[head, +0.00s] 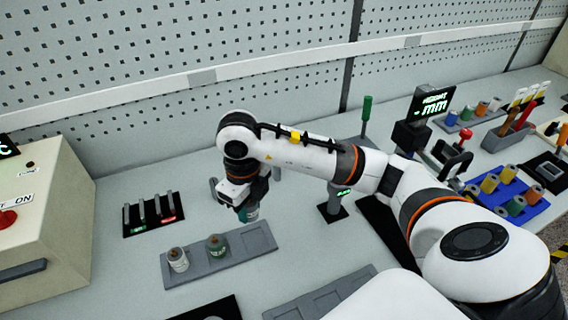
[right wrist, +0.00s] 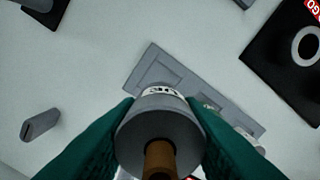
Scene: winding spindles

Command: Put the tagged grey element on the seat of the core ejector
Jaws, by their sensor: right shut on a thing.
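My right gripper (head: 248,212) is shut on a grey cylindrical element and holds it above the back right end of a grey tray. In the right wrist view the grey element (right wrist: 158,122) sits between the teal finger pads, with a white tag bearing dark letters on its far side and a brown core at its near end. In the head view the element is mostly hidden by the gripper. I cannot tell for certain which device is the core ejector, and its seat is not clearly visible. My left gripper is not in view.
The grey tray (head: 205,273) holds a pale spool (head: 177,260) and a green spool (head: 217,246). A black rack (head: 137,232) stands left of it, near a beige control box (head: 40,215). Right are a lever device (head: 448,160) and a blue tray (head: 526,214) of spools.

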